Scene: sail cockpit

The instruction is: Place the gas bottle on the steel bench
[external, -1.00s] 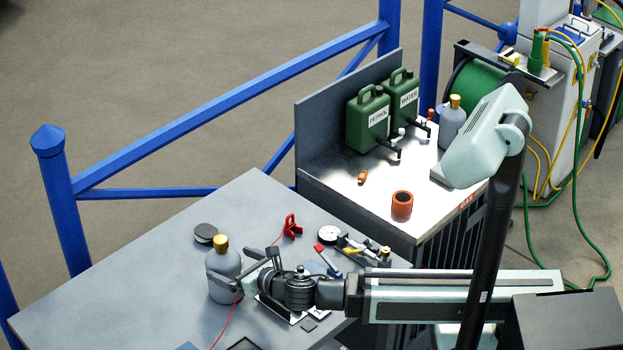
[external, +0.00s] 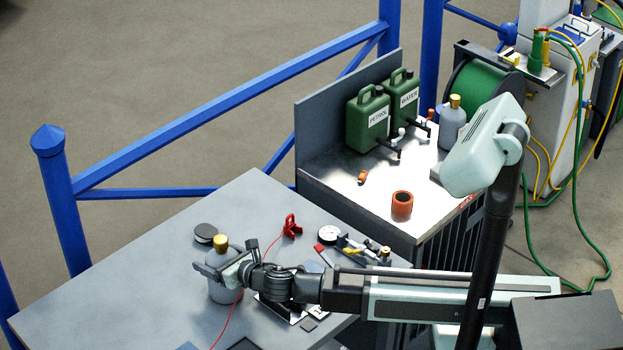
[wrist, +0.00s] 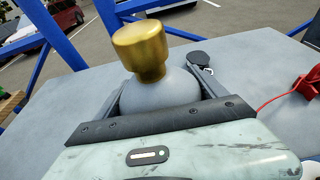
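A grey gas bottle (external: 224,288) with a brass cap stands upright on the grey table in the external view. It also fills the middle of the wrist view (wrist: 160,90), cap towards me. My gripper (external: 222,259) is at the bottle's upper body, with one finger on each side; it shows in the wrist view too (wrist: 155,82). The fingers look spread around the bottle, and whether they touch it is unclear. The steel bench (external: 345,184) stands behind and to the right, with a shiny top and a grey back panel.
The bench holds two green canisters (external: 368,122), an orange ring-shaped cup (external: 402,205), and another grey bottle (external: 452,128). Bare bench top lies left of the cup. A black disc (external: 206,233), red clamp (external: 291,226), gauge (external: 329,234) and red cord lie near my gripper.

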